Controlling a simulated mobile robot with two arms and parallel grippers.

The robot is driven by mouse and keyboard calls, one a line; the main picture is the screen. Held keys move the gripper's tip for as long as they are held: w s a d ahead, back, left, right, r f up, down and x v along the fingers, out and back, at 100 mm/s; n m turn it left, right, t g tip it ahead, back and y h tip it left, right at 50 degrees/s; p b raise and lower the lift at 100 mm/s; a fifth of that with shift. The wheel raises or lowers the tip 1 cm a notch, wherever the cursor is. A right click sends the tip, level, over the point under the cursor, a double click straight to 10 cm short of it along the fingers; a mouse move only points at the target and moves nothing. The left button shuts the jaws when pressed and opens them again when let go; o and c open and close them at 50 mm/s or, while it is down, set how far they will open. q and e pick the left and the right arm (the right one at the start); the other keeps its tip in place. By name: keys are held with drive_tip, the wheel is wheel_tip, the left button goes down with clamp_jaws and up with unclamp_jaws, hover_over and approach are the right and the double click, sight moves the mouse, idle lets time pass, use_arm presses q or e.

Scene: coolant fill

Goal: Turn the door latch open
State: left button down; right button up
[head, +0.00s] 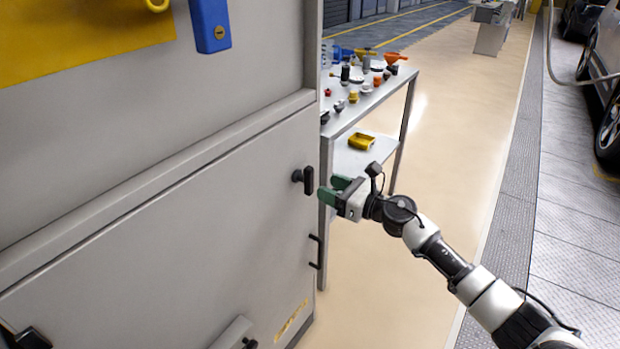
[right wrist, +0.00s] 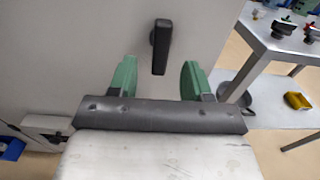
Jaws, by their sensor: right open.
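The door latch (head: 308,181) is a black handle on the grey cabinet door (head: 190,225), near the door's right edge. Its grip hangs upright, pointing down. My right gripper (head: 330,189) is open and empty just right of the latch, its green fingers pointing at the door. In the right wrist view the latch (right wrist: 161,46) stands ahead of and between the two green fingers (right wrist: 157,78), apart from both. No left gripper shows.
A metal table (head: 365,105) with several small bottles, caps and funnels stands behind the cabinet's right edge. A yellow tray (head: 361,141) lies on its lower shelf. A dark pull handle (head: 316,251) sits low on the cabinet's right edge. The floor (head: 460,130) to the right is clear.

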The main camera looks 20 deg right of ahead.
sight(312, 180)
drive_tip(key=x, duration=0.4)
drive_tip(key=shift+w+a, duration=0.15)
drive_tip(key=shift+w, duration=0.1)
use_arm(q)
drive_tip(key=shift+w+d+r, duration=0.15)
drive_tip(key=shift+w+d, duration=0.3)
drive_tip(key=shift+w, duration=0.2)
use_arm(e)
drive_tip(key=shift+w+a+f, duration=0.1)
drive_tip(key=shift+w+a, duration=0.25)
drive_tip(key=shift+w, duration=0.2)
clamp_jaws()
use_arm(q)
drive_tip(key=shift+s, duration=0.1)
